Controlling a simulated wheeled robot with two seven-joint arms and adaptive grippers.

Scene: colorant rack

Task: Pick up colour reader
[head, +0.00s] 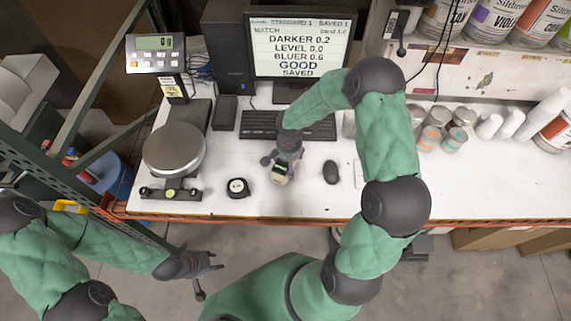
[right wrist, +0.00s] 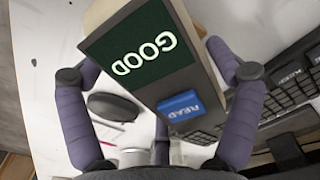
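The colour reader (head: 279,173) is a small handheld device at the middle of the white table's front. In the right wrist view the colour reader (right wrist: 150,55) fills the centre, tilted, with a dark screen reading GOOD and a blue READ button. My right gripper (head: 283,161) points down at it.
A black keyboard (head: 318,129) is close behind the reader, a mouse (head: 331,172) to its right, and a small round black device (head: 238,188) to its left. A scale (head: 174,149) stands further left. Several jars stand at the right. A monitor (head: 299,48) stands behind.

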